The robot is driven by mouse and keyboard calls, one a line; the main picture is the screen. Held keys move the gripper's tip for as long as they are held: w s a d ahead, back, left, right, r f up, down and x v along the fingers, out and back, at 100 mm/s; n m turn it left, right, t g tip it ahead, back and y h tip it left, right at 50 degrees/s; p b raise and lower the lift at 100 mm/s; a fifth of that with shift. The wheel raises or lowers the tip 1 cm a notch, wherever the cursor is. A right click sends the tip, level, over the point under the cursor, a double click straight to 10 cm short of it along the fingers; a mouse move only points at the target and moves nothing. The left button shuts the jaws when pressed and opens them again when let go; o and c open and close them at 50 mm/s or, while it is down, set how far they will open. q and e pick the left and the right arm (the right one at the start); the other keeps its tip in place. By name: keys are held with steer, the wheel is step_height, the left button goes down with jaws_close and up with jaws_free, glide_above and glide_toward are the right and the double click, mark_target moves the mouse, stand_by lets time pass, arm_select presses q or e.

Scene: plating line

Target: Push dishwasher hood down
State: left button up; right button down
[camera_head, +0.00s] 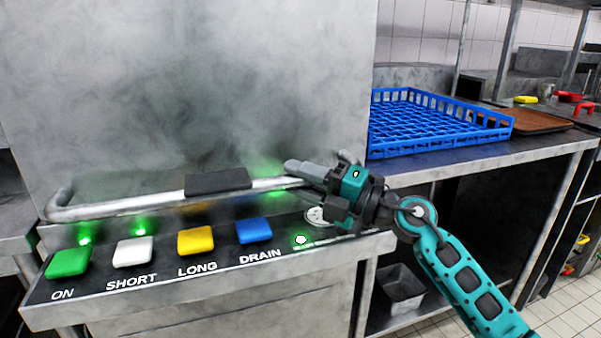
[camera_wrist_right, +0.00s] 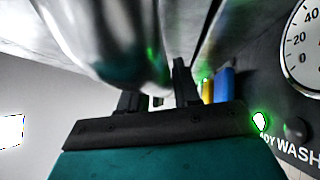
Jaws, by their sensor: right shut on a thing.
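The grey steel dishwasher hood (camera_head: 200,85) fills the left and middle of the head view. Its front lower edge is close to the control panel (camera_head: 330,245). A horizontal bar handle (camera_head: 120,206) with a dark grip pad (camera_head: 217,182) runs across the hood's front, just above the buttons. My right gripper (camera_head: 318,184) is shut on the handle near its right end. In the right wrist view the shiny bar (camera_wrist_right: 105,40) lies large in front of the fingers (camera_wrist_right: 158,92). My left gripper is not in view.
The panel has green (camera_head: 68,263), white (camera_head: 133,251), yellow (camera_head: 195,240) and blue (camera_head: 254,230) buttons, with green lights glowing. A gauge (camera_wrist_right: 306,45) shows in the wrist view. Right of the hood, a blue rack (camera_head: 440,122) and brown tray (camera_head: 533,121) sit on a counter.

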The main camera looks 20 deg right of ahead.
steer(key=shift+f, duration=0.45)
steer(key=c, duration=0.9)
jaws_free()
steer(key=shift+r, duration=0.1)
steer(key=shift+d, duration=0.1)
steer(key=v, duration=1.2)
steer(key=shift+s+d, duration=0.2)
steer(key=shift+s, duration=0.1)
